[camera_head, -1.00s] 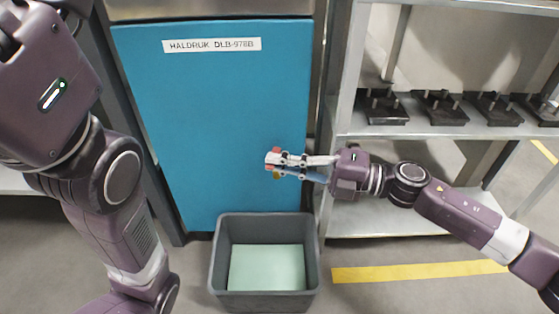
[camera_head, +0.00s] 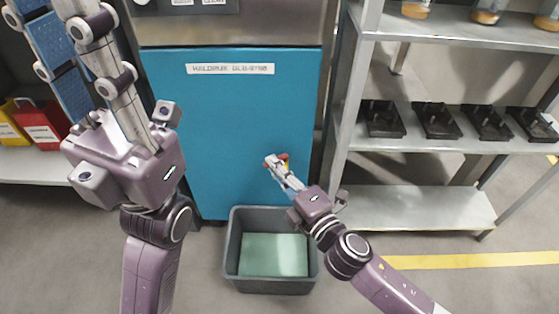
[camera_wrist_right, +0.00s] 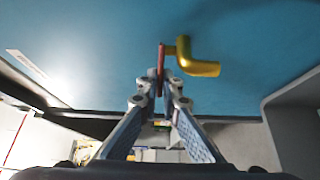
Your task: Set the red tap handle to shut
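The red tap handle (camera_wrist_right: 161,69) is a thin red lever beside a brass-yellow spout (camera_wrist_right: 198,66) on the blue cabinet front. In the right wrist view its lower end lies between my right gripper's fingertips (camera_wrist_right: 160,95). The fingers are close together, but I cannot tell whether they clamp it. In the head view a bit of the red handle (camera_head: 284,157) shows beside my right gripper (camera_head: 274,164), which partly hides the tap. My left gripper (camera_head: 52,12) is raised at the upper left, its fingers apart and empty.
The blue cabinet (camera_head: 230,120) carries a label plate. A grey bin (camera_head: 272,286) with a pale green bottom stands below the tap. A metal shelf (camera_head: 455,147) with black fixtures is at the right. Red and yellow items (camera_head: 42,126) sit on a left shelf.

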